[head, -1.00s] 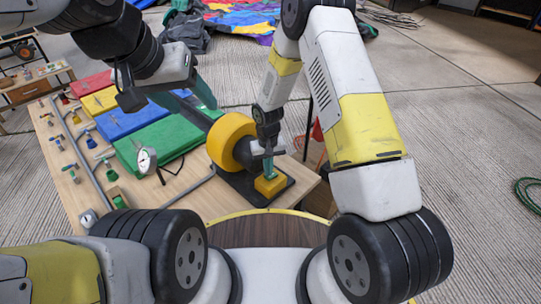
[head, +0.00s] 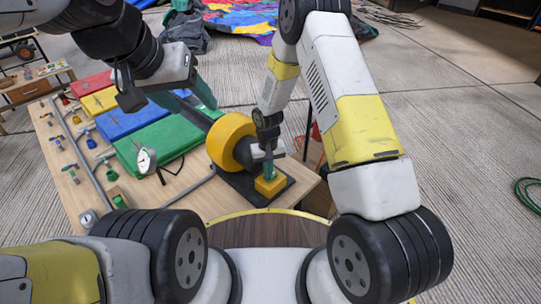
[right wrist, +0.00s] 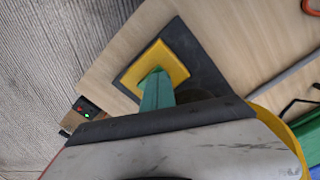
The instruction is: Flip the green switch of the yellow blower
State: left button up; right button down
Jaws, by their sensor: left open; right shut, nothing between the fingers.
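The yellow blower (head: 229,138) stands on a black base plate (head: 238,183) at the near right end of the workbench. A yellow box (head: 271,187) sits on the plate's near end and also shows in the right wrist view (right wrist: 176,63). My right gripper (head: 269,177) points down at this box, its green fingers together and empty, tips at or just above its top. I cannot tell whether they touch. The green switch cannot be told apart from the green fingers. My left gripper (head: 207,103) is open above the bench, behind the blower in the head view.
Green (head: 155,143), blue (head: 128,122) and other coloured folded pieces lie on the workbench (head: 190,183). A gauge (head: 146,160) and several small valves are at left. A small box with red and green lights (right wrist: 87,110) shows by the bench edge in the right wrist view.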

jog(key=shift+r, duration=3.45)
jog(key=s+d+r+m+t+y, duration=0.15)
jog(key=d+r, duration=0.25)
jog(key=r, duration=0.8)
jog(key=s+d+r+t, duration=0.1)
jog(key=s+d+r, duration=0.25)
jog(key=r, duration=0.85)
jog(key=s+d+r+t, duration=0.2)
jog(key=s+d+r, duration=0.1)
jog(key=s+r, duration=0.3)
jog(key=s+d+r+t, duration=0.1)
jog(key=s+d+r, duration=0.2)
jog(key=s+r, duration=0.3)
jog(key=s+m, duration=0.1)
jog(key=s, duration=0.4)
jog(key=shift+d+t+y, duration=0.35)
jog(key=shift+r, duration=0.1)
